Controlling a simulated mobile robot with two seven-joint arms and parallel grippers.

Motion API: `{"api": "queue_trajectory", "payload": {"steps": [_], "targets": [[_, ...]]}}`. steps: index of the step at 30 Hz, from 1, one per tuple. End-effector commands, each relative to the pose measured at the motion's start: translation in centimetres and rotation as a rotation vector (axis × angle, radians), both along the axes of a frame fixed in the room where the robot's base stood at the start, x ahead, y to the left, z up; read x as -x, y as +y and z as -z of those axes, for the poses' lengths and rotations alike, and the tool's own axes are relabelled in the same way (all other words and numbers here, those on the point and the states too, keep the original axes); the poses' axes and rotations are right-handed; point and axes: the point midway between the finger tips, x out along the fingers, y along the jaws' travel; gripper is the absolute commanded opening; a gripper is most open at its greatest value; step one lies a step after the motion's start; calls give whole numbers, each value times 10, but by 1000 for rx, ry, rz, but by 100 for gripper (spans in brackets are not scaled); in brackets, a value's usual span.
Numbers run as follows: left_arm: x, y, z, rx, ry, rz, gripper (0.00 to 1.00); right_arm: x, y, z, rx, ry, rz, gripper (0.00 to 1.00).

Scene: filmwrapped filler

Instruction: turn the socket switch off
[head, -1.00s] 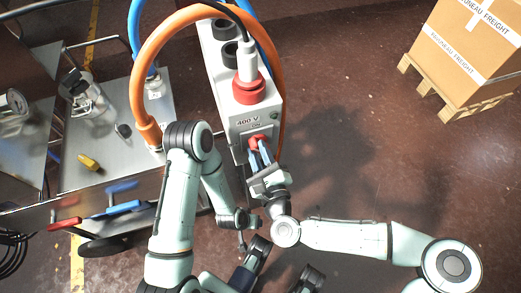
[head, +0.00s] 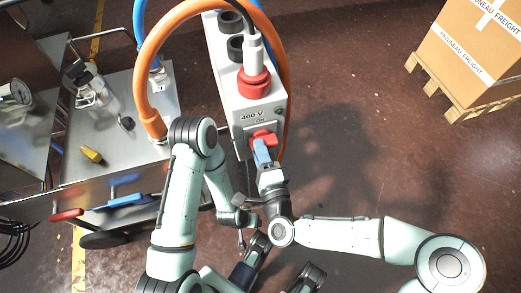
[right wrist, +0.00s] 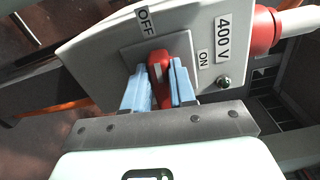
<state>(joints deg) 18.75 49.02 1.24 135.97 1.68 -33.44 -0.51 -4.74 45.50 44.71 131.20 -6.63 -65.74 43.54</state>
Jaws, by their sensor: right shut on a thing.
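The red socket switch (head: 265,137) is on the front face of the grey 400 V socket box (head: 225,75). In the right wrist view the red handle (right wrist: 159,68) sits between the two blue fingers of my right gripper (right wrist: 160,88), which is shut on it. The OFF label (right wrist: 145,19) is above the handle and the ON label (right wrist: 203,57) is to its right. The handle's visible length runs roughly toward OFF; its exact angle is partly hidden by the fingers. My right gripper (head: 262,153) also shows in the head view. My left gripper (head: 240,222) is low and apart from the box, its fingers unclear.
A red plug (head: 252,85) is in the box's top. An orange hose (head: 145,65) loops behind and beside the box. A metal cart (head: 80,150) with a yellow piece (head: 92,155) stands left. A carton (head: 475,50) on a pallet is far right. The floor between is clear.

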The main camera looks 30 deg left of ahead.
Motion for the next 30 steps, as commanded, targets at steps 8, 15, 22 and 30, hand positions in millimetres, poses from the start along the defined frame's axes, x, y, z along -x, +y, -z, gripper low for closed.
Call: {"api": "queue_trajectory", "payload": {"steps": [8,15,22,30], "targets": [[5,1,5,0,16,-1,51,-1,0,1,57,-71,2,0],[6,1,5,1,19,-2,51,-1,0,1,70,-88,3,0],[6,1,5,1,19,-2,51,-1,0,1,71,-88,3,0],[6,1,5,0,18,-2,51,-1,0,1,70,-86,2,51]]}}
